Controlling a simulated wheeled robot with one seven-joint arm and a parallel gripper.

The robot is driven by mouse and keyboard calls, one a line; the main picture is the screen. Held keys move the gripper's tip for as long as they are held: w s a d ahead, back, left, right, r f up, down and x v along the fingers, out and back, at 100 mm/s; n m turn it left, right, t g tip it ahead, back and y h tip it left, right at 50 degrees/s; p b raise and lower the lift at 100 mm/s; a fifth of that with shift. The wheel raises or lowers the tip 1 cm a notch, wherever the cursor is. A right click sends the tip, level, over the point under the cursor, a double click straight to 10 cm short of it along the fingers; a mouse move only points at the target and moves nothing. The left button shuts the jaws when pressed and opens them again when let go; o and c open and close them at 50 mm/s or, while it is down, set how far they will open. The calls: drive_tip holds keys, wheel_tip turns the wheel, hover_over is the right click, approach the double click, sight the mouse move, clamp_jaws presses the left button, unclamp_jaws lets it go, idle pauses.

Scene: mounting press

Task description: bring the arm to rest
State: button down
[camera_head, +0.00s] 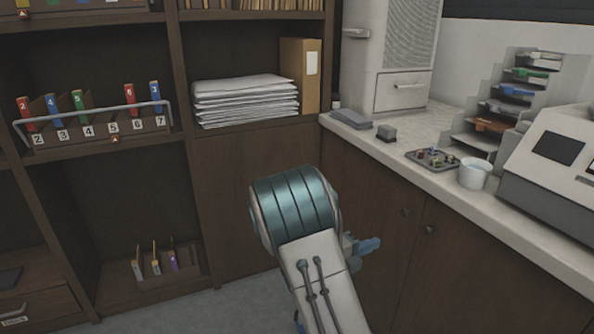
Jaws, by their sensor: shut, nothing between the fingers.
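My arm rises from the bottom middle of the head view, with a pale link and a banded teal joint in front of the dark cabinets. My gripper (370,245) pokes out to the right from behind that joint, mostly hidden by the arm. Its small blue-grey tip is shut, with nothing seen in it. It is in front of the lower cabinet doors (385,215), below the countertop (400,150), and looks apart from both.
On the counter are a grey machine (555,160), a white cup (475,174), a tray of small coloured parts (432,160) and a stepped rack (520,95). Shelves on the left hold a numbered rack (95,130) and a paper stack (245,100). Floor (225,308) shows below.

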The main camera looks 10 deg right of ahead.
drive_tip(key=a+r+n+t+y+p, duration=0.3)
drive_tip(key=a+r+n+y+p, duration=0.45)
drive_tip(key=r+n, duration=0.2)
drive_tip(key=a+r+n+t+y+p, duration=0.2)
drive_tip(key=a+r+n+y+p, duration=0.6)
drive_tip(key=r, duration=0.3)
drive_tip(key=s+r+n+g+p, duration=0.2)
drive_tip(key=s+n, duration=0.3)
drive_tip(key=s, duration=0.3)
drive_tip(key=s+r+n+g+y+p, duration=0.1)
drive_tip(key=s+r+n+p, duration=0.3)
drive_tip(key=s, duration=0.4)
drive_tip(key=s+r+n+g+y+p, duration=0.1)
drive_tip(key=s+r+n+g+p, duration=0.2)
drive_tip(key=s, duration=0.5)
wheel_tip(320, 180, up, 2)
drive_tip(key=n+g, duration=0.1)
drive_tip(key=n, duration=0.2)
drive_tip(key=shift+a+r+p, duration=0.2)
drive_tip(key=shift+a+p, duration=0.2)
